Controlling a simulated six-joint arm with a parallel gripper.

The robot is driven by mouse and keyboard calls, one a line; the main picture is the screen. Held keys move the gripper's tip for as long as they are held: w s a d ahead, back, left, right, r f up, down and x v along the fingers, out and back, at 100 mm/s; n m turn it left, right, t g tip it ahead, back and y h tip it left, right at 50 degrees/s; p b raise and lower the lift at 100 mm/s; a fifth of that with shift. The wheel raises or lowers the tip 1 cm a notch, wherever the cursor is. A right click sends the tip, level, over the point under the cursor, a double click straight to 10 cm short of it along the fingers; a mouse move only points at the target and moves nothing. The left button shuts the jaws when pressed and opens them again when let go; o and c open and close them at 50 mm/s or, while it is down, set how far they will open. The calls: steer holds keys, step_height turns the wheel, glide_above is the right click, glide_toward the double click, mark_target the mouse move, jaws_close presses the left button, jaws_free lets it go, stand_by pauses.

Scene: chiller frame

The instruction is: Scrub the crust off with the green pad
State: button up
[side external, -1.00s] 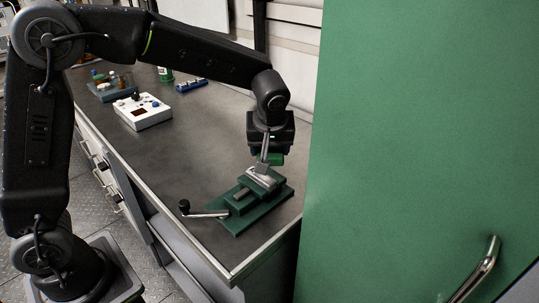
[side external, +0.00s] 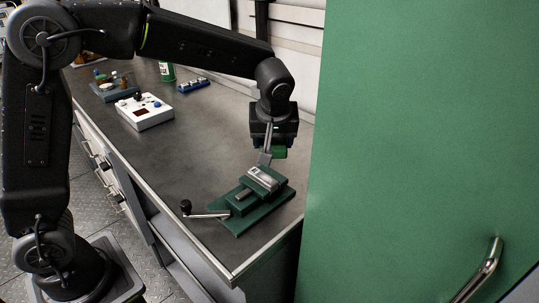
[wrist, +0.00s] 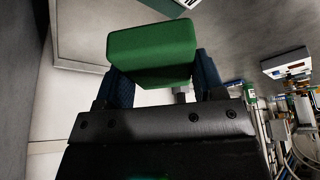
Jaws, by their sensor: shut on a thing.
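The green pad (wrist: 152,52) is a block held between the blue fingers of my gripper (wrist: 160,78) in the wrist view. A pale metal piece (side external: 264,179) sits at the top of the vise, slightly below the pad. I cannot make out crust on it at this size. The pad appears apart from the piece. Part of the vise shows at the top of the wrist view (wrist: 165,6).
A vise handle with a black knob (side external: 186,206) sticks out left. A white control box (side external: 144,112), a tray of small items (side external: 113,92) and a blue rack (side external: 194,86) stand farther back. A large green panel (side external: 420,130) rises close on the right. The middle of the bench is clear.

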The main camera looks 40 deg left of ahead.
mark_target(261, 180)
steer(key=shift+f, duration=3.95)
steer(key=shift+s, duration=1.95)
steer(key=shift+w, duration=2)
steer(key=shift+r, duration=4.05)
